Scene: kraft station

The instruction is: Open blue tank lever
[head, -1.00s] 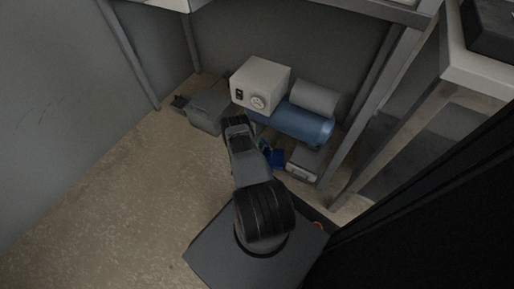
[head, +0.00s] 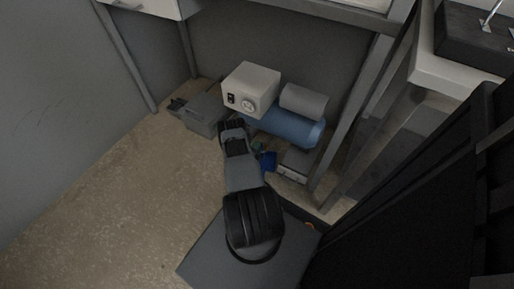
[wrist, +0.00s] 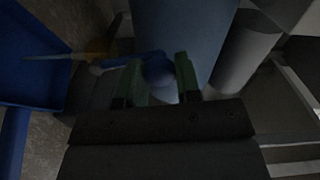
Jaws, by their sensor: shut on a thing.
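The blue tank (head: 290,124) lies on its side low under the bench and fills the top middle of the wrist view (wrist: 182,30). A blue lever (wrist: 122,62) with a rounded end runs across the wrist view from a dull yellow fitting (wrist: 101,46) on the left. My gripper (wrist: 160,70) has its green fingers on either side of the lever's rounded end and is shut on it. In the head view my arm reaches down in front of the tank, and the lever is too small to make out there.
A white box (head: 251,88) with a dial and a grey cylinder (head: 303,102) rest at the tank. A grey case (head: 204,113) stands left. A small blue object (head: 268,161) is beside my arm. A bench leg (head: 350,110) rises to the right. The floor at left is clear.

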